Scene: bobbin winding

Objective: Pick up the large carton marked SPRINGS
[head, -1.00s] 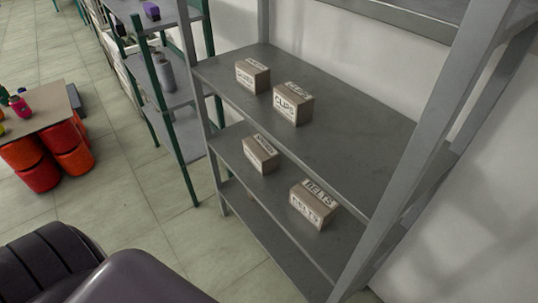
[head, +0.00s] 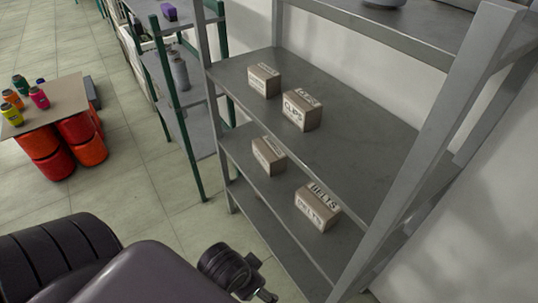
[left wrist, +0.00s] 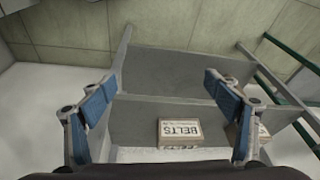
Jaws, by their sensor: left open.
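Several brown cartons stand on a grey metal shelf unit. On the lower shelf, the left carton (head: 269,156) has a blurred label that may read SPRINGS; I cannot read it for sure. To its right is a carton marked BELTS (head: 318,208). In the left wrist view the BELTS carton (left wrist: 180,132) lies low between my fingers, and another carton (left wrist: 258,134) is partly hidden behind the right-hand finger. My left gripper (left wrist: 160,98) is open and empty, apart from the cartons. In the head view its wrist shows at the bottom. My right gripper is not in view.
The shelf above holds a carton marked CLIPS (head: 302,110) and one with an unclear label (head: 264,80). A grey upright post (head: 440,150) stands at the right front. A green-framed rack (head: 178,110) and a table (head: 50,101) on orange drums stand left.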

